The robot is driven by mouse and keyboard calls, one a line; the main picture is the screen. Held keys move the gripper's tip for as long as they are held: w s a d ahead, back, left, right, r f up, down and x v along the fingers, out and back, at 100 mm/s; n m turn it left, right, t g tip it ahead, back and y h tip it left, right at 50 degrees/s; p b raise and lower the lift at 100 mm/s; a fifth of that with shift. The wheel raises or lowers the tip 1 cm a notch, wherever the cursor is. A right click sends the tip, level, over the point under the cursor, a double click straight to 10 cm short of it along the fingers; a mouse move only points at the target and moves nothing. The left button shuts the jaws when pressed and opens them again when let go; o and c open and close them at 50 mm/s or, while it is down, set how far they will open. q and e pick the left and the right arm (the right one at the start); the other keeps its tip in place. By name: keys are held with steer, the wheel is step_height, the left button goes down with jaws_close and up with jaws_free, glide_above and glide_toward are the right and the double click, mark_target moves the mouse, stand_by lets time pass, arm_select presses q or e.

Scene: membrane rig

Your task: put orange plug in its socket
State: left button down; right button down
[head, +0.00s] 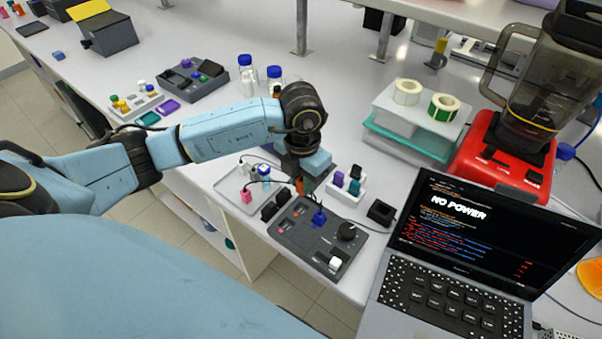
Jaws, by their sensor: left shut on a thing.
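The orange plug (300,187) shows as a small orange piece under my left gripper (300,178). My left gripper is shut on it, and the wrist hides much of the fingers. It hangs just behind the dark grey rig panel (300,246), near its back left edge. A blue plug (319,217) stands upright on the panel, which also has a black knob (347,231) and a white piece (335,264). I cannot make out which opening is the orange plug's socket. My right gripper is out of view.
A white tray (232,196) with a pink piece lies left of the panel. A white holder (345,196) with coloured plugs is behind it. The laptop (450,290) at right reads "NO POWER". A red blender (500,160) stands behind it. Cables run around the panel.

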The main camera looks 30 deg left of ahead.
arm_select(q)
steer(key=shift+n, duration=0.3)
steer(key=shift+a+f, duration=0.1)
steer(key=shift+f, duration=0.15)
steer(key=shift+f+b, duration=3.05)
steer(key=shift+f, duration=0.75)
steer(key=c, duration=1.2)
jaws_free()
step_height(320, 180, up, 13)
steer(key=shift+r, duration=0.15)
